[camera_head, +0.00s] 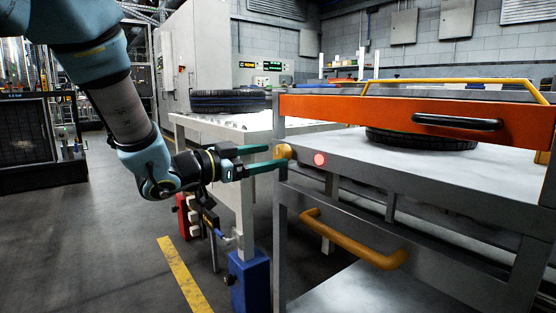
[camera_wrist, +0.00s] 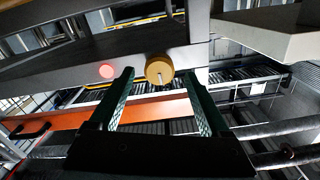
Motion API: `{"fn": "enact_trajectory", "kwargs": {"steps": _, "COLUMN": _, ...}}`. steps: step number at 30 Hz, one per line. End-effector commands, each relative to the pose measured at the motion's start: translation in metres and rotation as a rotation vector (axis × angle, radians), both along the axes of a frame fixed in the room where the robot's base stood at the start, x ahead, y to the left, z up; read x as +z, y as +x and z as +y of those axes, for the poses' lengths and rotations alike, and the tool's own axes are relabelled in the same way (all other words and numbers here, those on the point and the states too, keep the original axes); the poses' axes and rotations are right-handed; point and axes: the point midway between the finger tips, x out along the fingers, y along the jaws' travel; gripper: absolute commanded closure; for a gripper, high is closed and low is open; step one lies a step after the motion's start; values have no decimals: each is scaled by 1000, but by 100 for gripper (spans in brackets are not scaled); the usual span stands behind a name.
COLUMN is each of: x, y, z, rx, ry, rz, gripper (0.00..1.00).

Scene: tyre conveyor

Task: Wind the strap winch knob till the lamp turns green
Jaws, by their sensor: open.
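The strap winch knob (camera_head: 283,151) is a round yellow-orange knob at the left front corner of the grey cart. It shows in the wrist view (camera_wrist: 159,70) just beyond the fingertips, with a pale mark on its face. The lamp (camera_head: 319,159) beside it glows red, and it is red in the wrist view (camera_wrist: 107,71) too. My gripper (camera_head: 261,158) has two green fingers, spread apart and empty. In the wrist view the fingers (camera_wrist: 159,82) stand on either side of the knob. I cannot tell whether they touch it.
The grey cart (camera_head: 360,167) has an orange bar (camera_head: 420,118) with a black handle across it and a tyre (camera_head: 420,140) behind. A yellow handle (camera_head: 352,240) sticks out below. A white table (camera_head: 215,125) bears another tyre (camera_head: 228,101).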

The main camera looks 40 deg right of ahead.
Motion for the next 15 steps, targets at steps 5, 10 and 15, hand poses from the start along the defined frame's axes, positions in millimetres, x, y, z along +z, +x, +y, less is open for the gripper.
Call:
{"fn": "enact_trajectory", "kwargs": {"steps": 5, "x": -2, "y": -2, "z": -26, "rx": -1, "ry": -1, "rz": 1, "gripper": 19}}
{"fn": "enact_trajectory", "kwargs": {"steps": 10, "x": -1, "y": -2, "z": -36, "rx": 0, "ry": 0, "rz": 1, "gripper": 19}}
{"fn": "enact_trajectory", "kwargs": {"steps": 15, "x": 0, "y": -2, "z": -38, "rx": 1, "ry": 0, "rz": 1, "gripper": 19}}
